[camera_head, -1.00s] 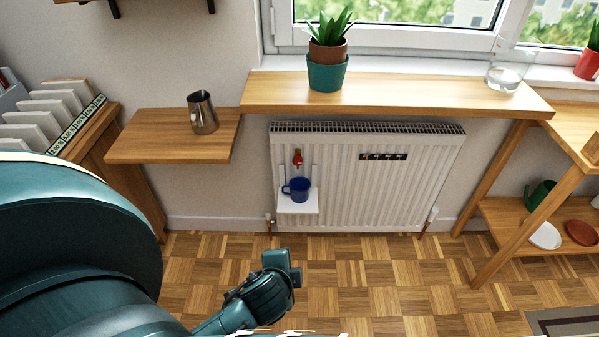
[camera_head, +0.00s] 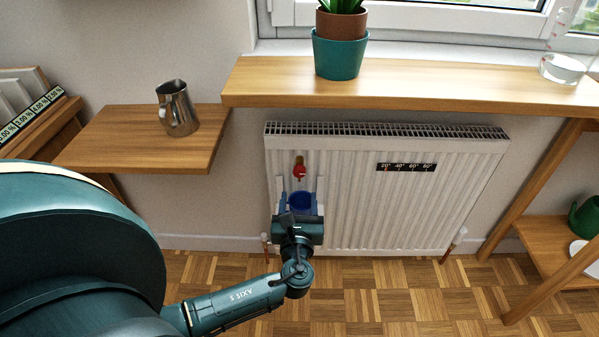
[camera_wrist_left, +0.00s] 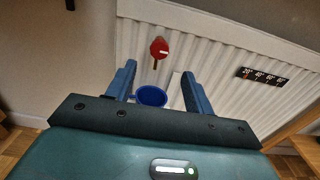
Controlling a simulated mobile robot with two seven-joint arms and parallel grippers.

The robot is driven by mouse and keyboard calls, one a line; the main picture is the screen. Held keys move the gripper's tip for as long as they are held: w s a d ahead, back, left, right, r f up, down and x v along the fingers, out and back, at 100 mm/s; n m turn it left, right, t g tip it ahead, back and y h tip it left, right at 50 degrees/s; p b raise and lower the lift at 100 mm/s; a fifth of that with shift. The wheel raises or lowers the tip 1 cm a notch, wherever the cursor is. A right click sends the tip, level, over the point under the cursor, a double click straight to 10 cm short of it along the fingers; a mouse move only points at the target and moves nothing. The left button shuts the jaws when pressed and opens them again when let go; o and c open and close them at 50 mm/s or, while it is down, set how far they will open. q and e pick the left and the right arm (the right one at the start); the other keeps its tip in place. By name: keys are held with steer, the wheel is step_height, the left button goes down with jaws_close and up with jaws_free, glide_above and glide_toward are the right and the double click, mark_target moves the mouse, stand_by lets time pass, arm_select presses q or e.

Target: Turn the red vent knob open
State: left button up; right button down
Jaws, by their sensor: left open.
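In the left wrist view the red knob (camera_wrist_left: 159,47) shows ahead of the fingers, a little left of centre. My left gripper (camera_head: 300,186) is open in front of the radiator, below the knob and apart from it. In the left wrist view its two blue fingers (camera_wrist_left: 159,77) stand apart. A blue mug (camera_head: 301,202) stands beneath the knob, partly hidden behind my gripper. It also shows between the fingers in the left wrist view (camera_wrist_left: 151,96). My right gripper is not in view.
A wooden ledge (camera_head: 400,90) with a potted plant (camera_head: 340,50) runs above the radiator. A metal pitcher (camera_head: 177,108) stands on a lower shelf (camera_head: 120,150) at left. A temperature strip (camera_head: 407,167) is right of the knob. The parquet floor is clear.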

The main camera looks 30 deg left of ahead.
mark_target(299, 174)
arm_select(q)
steer(key=b+x, duration=0.2)
steer(key=x, duration=0.7)
steer(key=shift+w+a, duration=0.2)
steer(key=shift+a, duration=0.05)
steer(key=shift+w+a, duration=0.25)
steer(key=shift+w, duration=0.2)
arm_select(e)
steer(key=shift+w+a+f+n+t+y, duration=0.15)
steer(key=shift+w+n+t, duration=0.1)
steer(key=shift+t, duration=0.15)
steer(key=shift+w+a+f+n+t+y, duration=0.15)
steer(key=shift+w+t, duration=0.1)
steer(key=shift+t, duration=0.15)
arm_select(q)
steer(key=shift+c, duration=0.4)
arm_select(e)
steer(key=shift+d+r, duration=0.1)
arm_select(q)
steer(key=c, duration=0.9)
